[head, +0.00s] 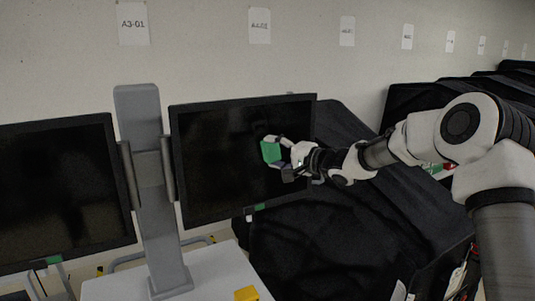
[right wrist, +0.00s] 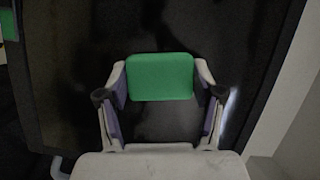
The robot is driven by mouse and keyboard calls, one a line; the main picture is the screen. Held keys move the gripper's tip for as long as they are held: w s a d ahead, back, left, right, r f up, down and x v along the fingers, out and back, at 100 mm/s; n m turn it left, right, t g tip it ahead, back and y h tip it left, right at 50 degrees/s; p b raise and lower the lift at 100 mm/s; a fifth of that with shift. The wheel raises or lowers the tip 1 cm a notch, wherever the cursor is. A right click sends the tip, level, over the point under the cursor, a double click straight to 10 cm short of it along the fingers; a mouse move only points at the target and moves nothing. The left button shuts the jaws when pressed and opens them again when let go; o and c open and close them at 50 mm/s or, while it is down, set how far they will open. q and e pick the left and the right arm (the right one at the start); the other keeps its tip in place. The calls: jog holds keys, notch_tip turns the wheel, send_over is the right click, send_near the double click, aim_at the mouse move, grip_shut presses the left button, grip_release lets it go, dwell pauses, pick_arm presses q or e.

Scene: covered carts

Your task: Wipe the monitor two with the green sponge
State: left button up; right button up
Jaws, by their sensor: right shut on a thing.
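The green sponge (head: 271,151) is held in my right gripper (head: 279,149) in front of the right-hand black monitor (head: 215,165). In the right wrist view the sponge (right wrist: 160,77) sits between the two fingertips of the right gripper (right wrist: 160,82), with the dark screen (right wrist: 155,30) behind it. I cannot tell whether the sponge touches the screen. A second black monitor (head: 55,190) stands at the left on the same grey stand. Neither screen shows a readable number. My left gripper is not in view.
The grey post (head: 150,190) stands between the monitors on a white top (head: 215,275). A yellow block (head: 246,293) lies at its front edge. Black-covered carts (head: 330,240) fill the right side. Labelled sheets hang on the wall behind.

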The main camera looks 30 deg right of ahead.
jog(key=shift+d, duration=1.25)
jog(key=shift+s+a, duration=0.1)
jog(key=shift+s, duration=2.85)
jog(key=s, duration=0.3)
jog(key=shift+w+f, duration=0.1)
